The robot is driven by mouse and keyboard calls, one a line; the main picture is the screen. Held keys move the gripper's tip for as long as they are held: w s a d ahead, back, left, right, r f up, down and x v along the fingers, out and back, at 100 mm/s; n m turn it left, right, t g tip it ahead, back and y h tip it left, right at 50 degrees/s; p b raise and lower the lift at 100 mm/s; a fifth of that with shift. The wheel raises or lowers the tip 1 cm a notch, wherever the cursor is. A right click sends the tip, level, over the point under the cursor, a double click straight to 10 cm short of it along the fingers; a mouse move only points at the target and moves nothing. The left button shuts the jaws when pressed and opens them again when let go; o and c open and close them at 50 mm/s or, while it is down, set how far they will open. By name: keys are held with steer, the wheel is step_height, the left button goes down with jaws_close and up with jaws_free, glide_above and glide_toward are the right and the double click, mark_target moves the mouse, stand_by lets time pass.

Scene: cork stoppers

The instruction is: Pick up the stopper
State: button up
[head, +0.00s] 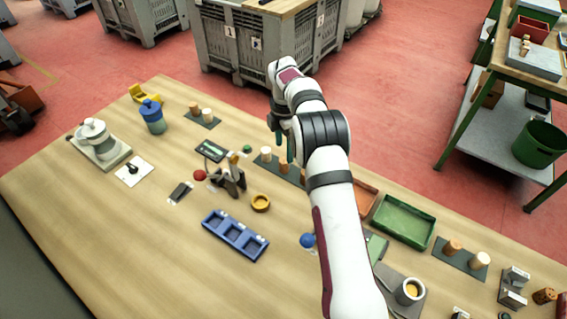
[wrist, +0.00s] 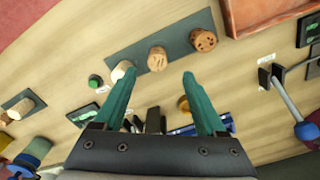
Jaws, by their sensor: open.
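Three cork stoppers stand in a row on a dark strip (wrist: 180,47) in the wrist view: a pale one (wrist: 123,71), a mid-brown one (wrist: 157,59) and a darker speckled one (wrist: 203,40). In the head view the pale stopper (head: 266,153) shows left of my gripper (head: 281,148); the arm and fingers partly hide the others. My gripper's teal fingers (wrist: 158,78) are open and apart, with nothing between them. In the wrist view the mid-brown stopper lies just beyond the gap between the fingertips. I cannot tell which stopper is meant.
Two more strips with stoppers stand at the back left (head: 203,117) and right (head: 462,259). A green tray (head: 402,222) lies right of the arm. The table's front left is clear.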

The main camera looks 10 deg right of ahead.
mark_target(284, 160)
steer(key=f, duration=0.6)
steer(key=shift+w+f, duration=0.2)
steer(key=shift+f, duration=0.15)
jaws_close()
